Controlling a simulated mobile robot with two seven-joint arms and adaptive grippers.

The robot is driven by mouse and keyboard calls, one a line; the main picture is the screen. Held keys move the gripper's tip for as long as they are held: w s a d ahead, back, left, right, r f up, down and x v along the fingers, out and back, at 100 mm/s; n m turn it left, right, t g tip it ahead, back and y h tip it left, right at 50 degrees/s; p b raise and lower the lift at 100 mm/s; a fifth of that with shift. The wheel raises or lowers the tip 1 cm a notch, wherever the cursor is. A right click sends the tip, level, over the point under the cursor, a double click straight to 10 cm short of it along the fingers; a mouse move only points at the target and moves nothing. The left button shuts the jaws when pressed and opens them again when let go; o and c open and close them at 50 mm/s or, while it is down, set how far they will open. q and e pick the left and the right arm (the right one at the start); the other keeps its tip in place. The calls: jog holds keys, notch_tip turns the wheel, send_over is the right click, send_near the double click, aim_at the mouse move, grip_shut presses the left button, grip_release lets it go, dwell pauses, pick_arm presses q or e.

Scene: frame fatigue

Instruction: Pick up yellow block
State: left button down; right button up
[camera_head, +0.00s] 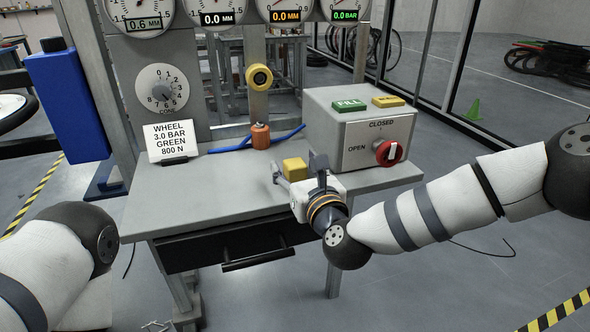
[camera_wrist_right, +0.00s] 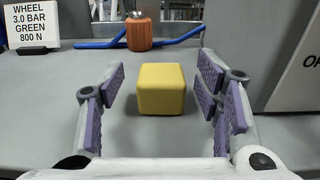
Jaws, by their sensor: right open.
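A yellow block (camera_head: 295,169) sits on the grey table (camera_head: 222,190), near the left side of the control box. My right gripper (camera_head: 297,170) is open at the block, its fingers pointing toward the back of the table. In the right wrist view the yellow block (camera_wrist_right: 161,89) lies between and slightly ahead of the purple-padded fingers (camera_wrist_right: 160,98), with a gap on each side. My left arm shows at the lower left of the head view, but its gripper is out of the picture.
An orange cylinder (camera_head: 260,136) stands behind the block beside a blue hose (camera_head: 229,147). The grey control box (camera_head: 358,130) with a red knob (camera_head: 388,152) is close on the right. A sign (camera_head: 171,142) stands at the left. The table's left front is clear.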

jog(key=shift+x, duration=0.75)
jog(key=shift+d, duration=0.1)
jog(key=shift+c, duration=0.5)
jog(key=c, duration=1.1)
jog(key=shift+r, duration=0.1)
jog(key=shift+c, duration=0.2)
